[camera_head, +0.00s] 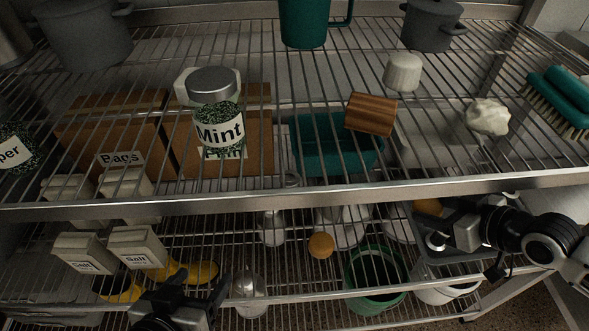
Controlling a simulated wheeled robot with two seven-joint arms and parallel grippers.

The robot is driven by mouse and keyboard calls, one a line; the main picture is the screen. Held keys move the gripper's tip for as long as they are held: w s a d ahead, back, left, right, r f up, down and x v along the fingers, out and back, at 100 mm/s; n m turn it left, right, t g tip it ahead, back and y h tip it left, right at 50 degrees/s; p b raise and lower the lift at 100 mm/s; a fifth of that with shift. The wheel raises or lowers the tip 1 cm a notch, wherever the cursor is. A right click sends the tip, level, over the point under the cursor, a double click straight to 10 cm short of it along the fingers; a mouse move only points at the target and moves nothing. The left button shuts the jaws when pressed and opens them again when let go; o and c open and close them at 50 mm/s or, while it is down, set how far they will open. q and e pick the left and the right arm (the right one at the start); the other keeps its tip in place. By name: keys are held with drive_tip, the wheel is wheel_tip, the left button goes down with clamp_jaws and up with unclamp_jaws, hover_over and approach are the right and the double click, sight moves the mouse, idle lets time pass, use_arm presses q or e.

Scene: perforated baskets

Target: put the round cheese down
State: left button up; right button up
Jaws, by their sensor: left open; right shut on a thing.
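My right gripper (435,226) reaches in from the right, below the front edge of the upper wire shelf. It is shut on a yellow-orange thing, which I take for the round cheese (428,207). Only part of the cheese shows; the gripper and shelf edge hide the rest. A dark grey tray or basket (455,269) is just under this gripper; I cannot tell whether the cheese touches it. My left gripper (190,285) is open at the bottom left, in front of the lower shelf, near yellow things.
The lower shelf holds salt boxes (137,247), a small orange round thing (320,245), a green pot (375,280) and a metal shaker (249,296). The upper shelf (300,199) overhangs them.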

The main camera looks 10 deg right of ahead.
drive_tip(key=shift+w+a+f, duration=0.1)
drive_tip(key=shift+w+a, duration=0.05)
drive_tip(key=shift+a, duration=0.15)
drive_tip(key=s+a+p, duration=0.2)
drive_tip(key=a, duration=1.1)
drive_tip(key=b, duration=0.6)
hover_over(367, 214)
drive_tip(key=f, duration=0.9)
drive_tip(key=shift+s, duration=0.2)
drive_tip(key=shift+w+f, duration=0.15)
drive_tip(key=shift+f, duration=0.1)
wheel_tip(367, 214, down, 3)
drive_tip(key=shift+f+b, duration=0.1)
drive_tip(key=shift+b, duration=0.55)
use_arm(q)
wheel_tip(367, 214, down, 9)
drive_tip(key=d+g, duration=0.2)
drive_tip(key=shift+w+h, duration=0.2)
drive_tip(key=shift+h, duration=0.1)
